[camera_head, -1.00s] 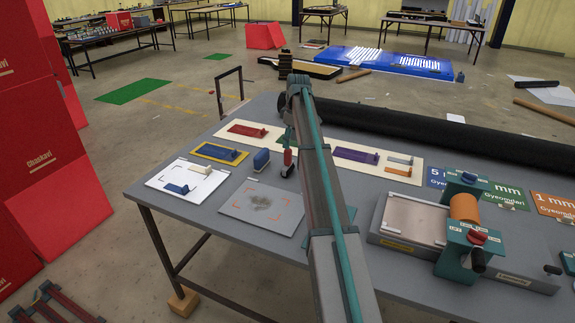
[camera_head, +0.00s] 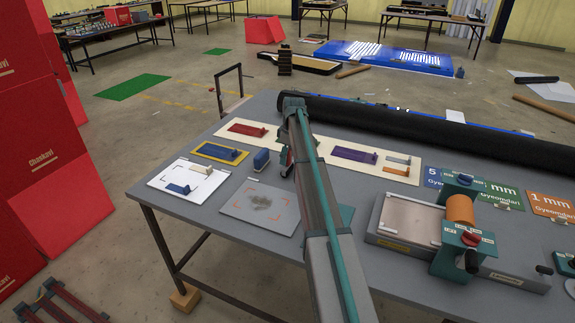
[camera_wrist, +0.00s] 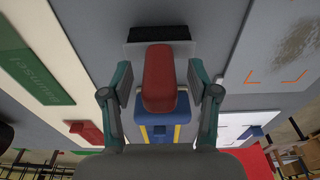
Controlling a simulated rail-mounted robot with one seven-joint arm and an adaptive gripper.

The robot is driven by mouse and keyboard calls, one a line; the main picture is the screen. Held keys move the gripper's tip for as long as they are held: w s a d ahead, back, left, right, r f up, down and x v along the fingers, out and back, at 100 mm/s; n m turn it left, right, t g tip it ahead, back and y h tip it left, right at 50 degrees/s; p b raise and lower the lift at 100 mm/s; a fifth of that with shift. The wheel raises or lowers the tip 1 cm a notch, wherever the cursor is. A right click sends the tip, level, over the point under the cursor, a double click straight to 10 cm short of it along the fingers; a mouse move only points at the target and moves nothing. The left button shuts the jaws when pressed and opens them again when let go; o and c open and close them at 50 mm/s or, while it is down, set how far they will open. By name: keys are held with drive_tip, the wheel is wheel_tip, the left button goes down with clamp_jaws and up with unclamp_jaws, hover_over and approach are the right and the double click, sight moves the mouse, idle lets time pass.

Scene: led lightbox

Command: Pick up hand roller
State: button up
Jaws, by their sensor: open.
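A tool with a red handle (camera_wrist: 158,72) and a wide black-and-grey head (camera_wrist: 158,34) looks like the hand roller. It shows in the wrist view, its handle pointing toward my gripper. My gripper (camera_wrist: 158,88) is open, with one teal finger on each side of the red handle and a visible gap on both sides. How far the fingertips reach along the handle is hard to tell.
A yellow-edged mat (camera_head: 220,153), a white sheet with small pieces (camera_head: 170,178) and a grey plate (camera_head: 240,212) lie nearby. A long black roll (camera_head: 410,123) runs along the table's back. A press with an orange roller (camera_head: 461,208) stands at the right.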

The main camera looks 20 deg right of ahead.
clamp_jaws()
drive_tip(key=shift+r, duration=0.15)
drive_tip(key=shift+r, duration=0.4)
wheel_tip(320, 180, up, 2)
drive_tip(key=shift+w+r+b, duration=0.1)
drive_tip(key=shift+b, duration=0.45)
drive_tip(key=s+a+r+b, duration=0.4)
drive_tip(key=s+r, duration=0.5)
drive_tip(key=s, duration=0.4)
drive_tip(key=shift+a+r+b, duration=0.35)
drive_tip(key=shift+a+r, duration=0.05)
drive_tip(key=shift+a, duration=0.3)
